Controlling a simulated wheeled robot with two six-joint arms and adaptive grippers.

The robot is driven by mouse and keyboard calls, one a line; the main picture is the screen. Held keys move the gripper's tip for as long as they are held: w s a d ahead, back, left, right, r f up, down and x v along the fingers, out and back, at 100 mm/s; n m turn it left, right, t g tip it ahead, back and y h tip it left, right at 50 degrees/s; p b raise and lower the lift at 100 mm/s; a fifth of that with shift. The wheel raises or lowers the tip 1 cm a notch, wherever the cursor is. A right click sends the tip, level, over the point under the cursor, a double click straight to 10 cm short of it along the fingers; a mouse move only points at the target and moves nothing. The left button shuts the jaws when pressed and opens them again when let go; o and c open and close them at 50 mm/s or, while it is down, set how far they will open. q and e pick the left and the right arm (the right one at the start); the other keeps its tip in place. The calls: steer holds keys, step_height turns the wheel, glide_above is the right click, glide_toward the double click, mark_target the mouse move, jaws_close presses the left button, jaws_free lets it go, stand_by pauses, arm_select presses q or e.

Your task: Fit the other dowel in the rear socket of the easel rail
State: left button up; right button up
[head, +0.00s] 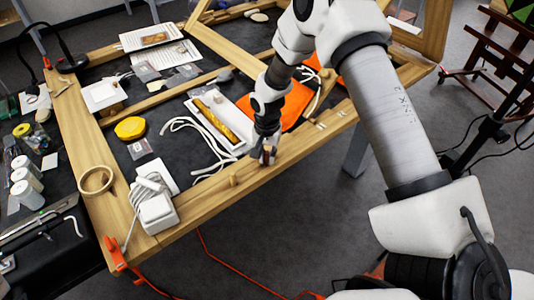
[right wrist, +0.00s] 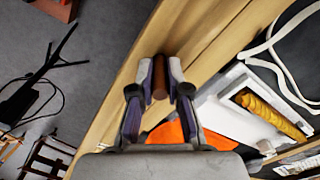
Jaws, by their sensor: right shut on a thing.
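My right gripper (head: 268,157) is low over the wooden easel rail (head: 200,205) along the front of the frame. In the right wrist view its two fingers (right wrist: 159,75) are shut on a brown dowel (right wrist: 159,85), with the wooden rail (right wrist: 205,40) beyond. Whether the held dowel touches the rail or sits in a socket I cannot tell. A short light wooden dowel (head: 233,180) stands up from the rail, left of the gripper. The socket under the gripper is hidden. My left gripper is in neither view.
A white tray with a gilt fragment (head: 215,120) and an orange item (head: 298,106) lie just behind the rail. White cord (head: 200,140) lies near them. A white charger (head: 155,208) and a tape ring (head: 96,180) sit at the left corner. Grey floor lies in front.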

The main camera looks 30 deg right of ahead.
mark_target(267, 153)
steer(key=shift+f, duration=0.15)
steer(key=o, duration=0.7)
steer(key=shift+r, duration=0.5)
step_height(267, 153, up, 11)
steer(key=b, duration=0.3)
steer(key=shift+r, duration=0.2)
steer(key=shift+s, duration=0.1)
